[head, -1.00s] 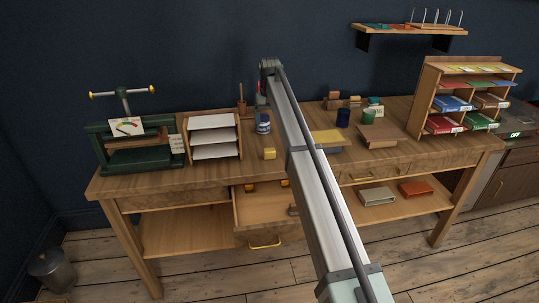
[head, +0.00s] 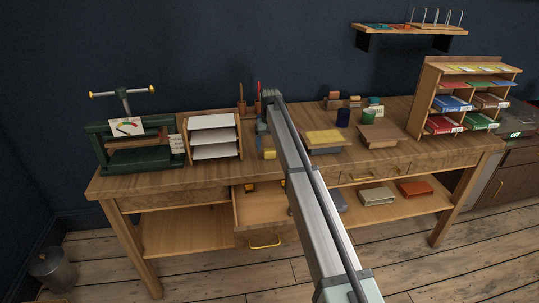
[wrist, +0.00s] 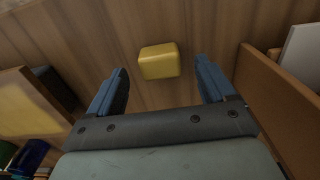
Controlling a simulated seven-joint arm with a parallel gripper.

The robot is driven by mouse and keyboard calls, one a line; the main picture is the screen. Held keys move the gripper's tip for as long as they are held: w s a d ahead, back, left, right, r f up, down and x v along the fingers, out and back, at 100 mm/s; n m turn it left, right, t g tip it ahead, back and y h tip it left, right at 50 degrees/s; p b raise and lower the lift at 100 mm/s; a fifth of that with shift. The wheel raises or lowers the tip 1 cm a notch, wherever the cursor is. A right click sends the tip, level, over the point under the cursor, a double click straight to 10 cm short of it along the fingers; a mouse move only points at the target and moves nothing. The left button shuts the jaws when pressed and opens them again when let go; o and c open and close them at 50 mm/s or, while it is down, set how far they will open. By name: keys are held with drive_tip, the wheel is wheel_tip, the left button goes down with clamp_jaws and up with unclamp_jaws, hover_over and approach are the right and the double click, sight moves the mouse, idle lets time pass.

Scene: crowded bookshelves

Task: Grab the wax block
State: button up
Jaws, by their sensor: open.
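The wax block (wrist: 159,61), a small yellow block with rounded edges, lies on the wooden bench top. In the head view, the wax block (head: 269,154) is just right of the paper rack. My gripper (wrist: 162,70) is open with two blue fingers. In the wrist view the block lies beyond and between the fingertips, with a gap on each side and no visible contact. In the head view my gripper (head: 262,137) is beside the block, partly hidden by my arm.
A paper rack (head: 186,147) stands close left of the block. A drawer (head: 242,212) hangs open below, with a small yellow item inside. A yellow-topped board (head: 325,137) and a dark blue cup (head: 343,117) are to the right. Pots with tools stand behind.

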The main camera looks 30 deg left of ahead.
sight(270, 150)
drive_tip(key=shift+f, duration=1.5)
drive_tip(key=shift+c, duration=0.3)
drive_tip(key=c, duration=1)
